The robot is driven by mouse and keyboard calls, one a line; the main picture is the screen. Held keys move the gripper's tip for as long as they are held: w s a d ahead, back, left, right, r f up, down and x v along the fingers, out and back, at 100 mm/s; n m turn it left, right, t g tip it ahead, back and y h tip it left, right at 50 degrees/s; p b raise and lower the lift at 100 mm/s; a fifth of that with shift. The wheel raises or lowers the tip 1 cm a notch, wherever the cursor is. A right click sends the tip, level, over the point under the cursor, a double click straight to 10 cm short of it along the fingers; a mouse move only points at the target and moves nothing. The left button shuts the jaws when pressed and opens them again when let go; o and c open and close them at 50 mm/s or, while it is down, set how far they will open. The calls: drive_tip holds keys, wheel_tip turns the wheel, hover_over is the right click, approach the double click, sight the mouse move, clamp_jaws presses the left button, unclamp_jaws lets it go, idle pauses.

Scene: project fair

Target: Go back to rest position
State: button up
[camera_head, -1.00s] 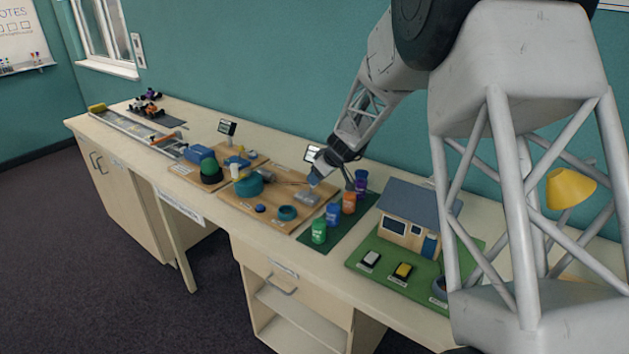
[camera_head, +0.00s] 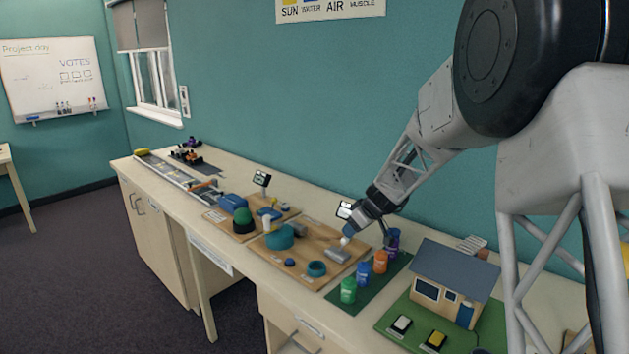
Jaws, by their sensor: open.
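My gripper (camera_head: 366,241) is at the end of my arm, which comes in from the right and reaches down over the bench (camera_head: 262,311). It is open, with one finger by a grey block (camera_head: 337,254) on a wooden board (camera_head: 313,240) and the other by the purple can (camera_head: 394,240). I see nothing between the fingers. From this angle I cannot tell whether a finger touches the block or the can.
Orange (camera_head: 380,262), blue (camera_head: 363,273) and green (camera_head: 348,291) cans stand on a dark green mat (camera_head: 337,299). A model house (camera_head: 446,290) stands to the right, below my arm. Another board with a green dome (camera_head: 243,221) is at left. The air above the bench's left half is clear.

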drive_tip(key=s+r+m, duration=0.1)
drive_tip(key=s+r, duration=0.3)
drive_tip(key=s, duration=0.4)
drive_tip(key=s+a+r+m+g+h, duration=0.15)
drive_tip(key=s+r, duration=0.25)
drive_tip(key=s, duration=0.5)
drive_tip(key=s+d+r+m, duration=0.1)
drive_tip(key=s+r, duration=0.3)
drive_tip(key=s, duration=0.4)
drive_tip(key=s+d+m+h, duration=0.2)
drive_tip(key=s+m, duration=0.3)
drive_tip(key=s, duration=2.1)
drive_tip(key=shift+s+d+f+h, duration=0.2)
drive_tip(key=shift+s+d+h, duration=0.1)
drive_tip(key=shift+h, duration=0.35)
